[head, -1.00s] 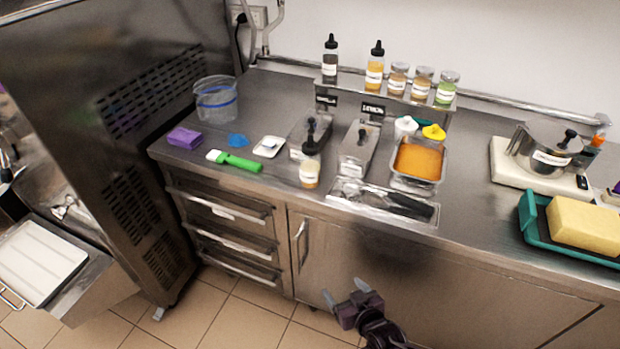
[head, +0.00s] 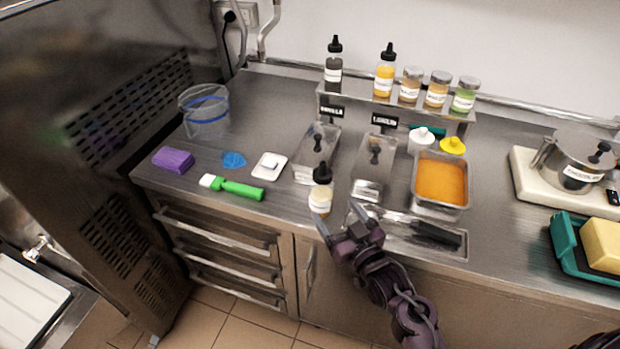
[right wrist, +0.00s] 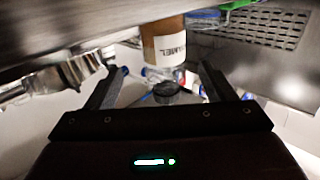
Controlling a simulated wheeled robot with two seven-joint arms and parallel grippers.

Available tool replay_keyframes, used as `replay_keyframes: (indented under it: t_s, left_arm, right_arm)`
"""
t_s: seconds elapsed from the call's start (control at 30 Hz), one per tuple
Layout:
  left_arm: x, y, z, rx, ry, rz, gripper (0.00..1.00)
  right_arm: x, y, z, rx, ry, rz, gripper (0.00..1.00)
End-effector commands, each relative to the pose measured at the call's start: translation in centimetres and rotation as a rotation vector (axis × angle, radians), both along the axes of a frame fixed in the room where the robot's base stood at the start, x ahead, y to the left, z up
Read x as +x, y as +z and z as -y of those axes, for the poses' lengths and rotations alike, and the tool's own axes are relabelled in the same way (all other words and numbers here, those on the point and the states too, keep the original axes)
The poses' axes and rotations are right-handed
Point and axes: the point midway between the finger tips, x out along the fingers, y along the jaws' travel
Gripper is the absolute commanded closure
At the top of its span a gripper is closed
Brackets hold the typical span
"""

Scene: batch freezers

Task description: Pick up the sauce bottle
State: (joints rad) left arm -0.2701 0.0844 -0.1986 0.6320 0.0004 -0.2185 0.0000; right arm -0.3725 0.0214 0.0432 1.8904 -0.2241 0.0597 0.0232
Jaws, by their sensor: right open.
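The sauce bottle (head: 321,199) stands upright near the front edge of the steel counter, with a black nozzle cap, a pale label and tan contents. In the right wrist view the bottle (right wrist: 163,38) shows at the top centre, its label partly readable as caramel, beyond and between the finger tips. My right gripper (head: 339,221) is open and empty, just in front of and slightly right of the bottle, at the counter's front edge. Its fingers (right wrist: 160,75) do not appear to touch the bottle. My left gripper is not in view.
Steel lidded containers (head: 318,153) stand behind the bottle. A tray with dark utensils (head: 432,232) and a pan of orange sauce (head: 441,181) lie to the right. Other bottles stand on a raised shelf (head: 345,92).

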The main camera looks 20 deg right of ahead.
Motion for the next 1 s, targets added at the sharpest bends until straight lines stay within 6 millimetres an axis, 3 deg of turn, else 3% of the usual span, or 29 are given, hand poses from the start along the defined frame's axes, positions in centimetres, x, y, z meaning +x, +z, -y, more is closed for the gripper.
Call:
replay_keyframes:
  t_s: [0.4,0.63,0.8,0.9,1.0]
  left_arm:
    - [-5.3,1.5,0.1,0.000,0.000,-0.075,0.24]
    - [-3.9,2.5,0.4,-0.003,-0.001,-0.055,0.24]
    - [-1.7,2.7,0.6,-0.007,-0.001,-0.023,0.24]
    - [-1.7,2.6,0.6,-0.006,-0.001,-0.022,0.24]
    - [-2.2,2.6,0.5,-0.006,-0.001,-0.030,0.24]
  right_arm:
    - [4.4,0.6,-1.2,0.001,0.000,0.001,0.24]
    - [7.2,0.4,-1.8,0.000,0.000,0.000,0.24]
    - [7.5,0.2,-1.9,0.000,0.000,-0.001,0.24]
    - [7.5,0.2,-1.9,0.000,0.000,-0.001,0.24]
    - [7.5,0.2,-1.9,0.000,0.000,-0.001,0.34]
